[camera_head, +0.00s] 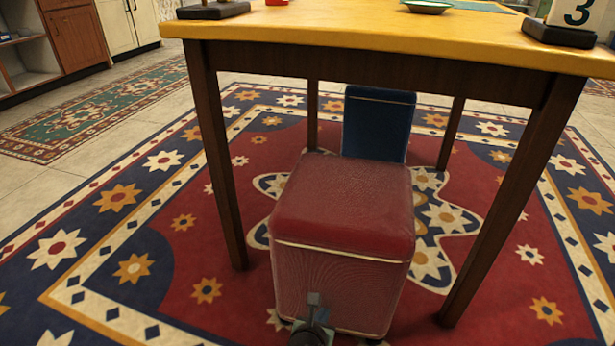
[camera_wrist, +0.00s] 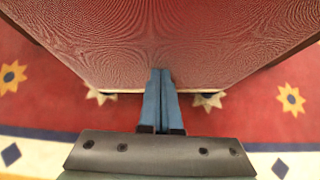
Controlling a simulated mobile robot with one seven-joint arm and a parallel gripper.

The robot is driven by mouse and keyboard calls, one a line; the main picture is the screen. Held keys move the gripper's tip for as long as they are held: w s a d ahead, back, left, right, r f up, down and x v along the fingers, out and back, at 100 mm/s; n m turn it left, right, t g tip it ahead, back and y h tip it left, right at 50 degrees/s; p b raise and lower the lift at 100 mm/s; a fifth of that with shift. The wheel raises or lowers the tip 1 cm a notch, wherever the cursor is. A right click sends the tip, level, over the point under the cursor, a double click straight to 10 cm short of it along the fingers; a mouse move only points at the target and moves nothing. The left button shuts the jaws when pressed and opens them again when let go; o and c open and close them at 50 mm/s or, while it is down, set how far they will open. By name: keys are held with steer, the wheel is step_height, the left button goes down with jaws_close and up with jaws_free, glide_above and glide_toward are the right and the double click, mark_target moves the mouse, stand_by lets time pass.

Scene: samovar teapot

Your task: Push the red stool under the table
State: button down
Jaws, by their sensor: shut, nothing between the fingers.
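The red stool (camera_head: 345,205) is a cushioned block standing upright on the rug. Its back part is beneath the table top, between the front legs, and its front face is towards me. The table (camera_head: 400,33) has a yellow top and dark wooden legs. My gripper (camera_head: 313,302) is low in front of the stool's front face. In the wrist view the blue fingers of my gripper (camera_wrist: 160,78) are shut together with nothing between them. Their tips are at the red stool's face (camera_wrist: 160,45); I cannot tell if they touch it.
A blue stool (camera_head: 378,125) stands behind the red one, under the table. Table legs (camera_head: 217,165) and (camera_head: 510,200) flank the red stool with gaps on both sides. A patterned rug (camera_head: 110,240) covers the floor. Cabinets (camera_head: 75,38) stand at the back left.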

steer(key=shift+w+d, duration=0.15)
steer(key=shift+w, duration=0.15)
steer(key=w+b, duration=0.1)
steer(key=w+d+b, duration=0.1)
steer(key=w, duration=0.1)
steer(key=w+b, duration=0.1)
steer(key=w, duration=0.1)
steer(key=shift+w+d, duration=0.2)
steer(key=shift+d, duration=0.2)
stand_by(0.5)
steer(key=shift+w, duration=0.1)
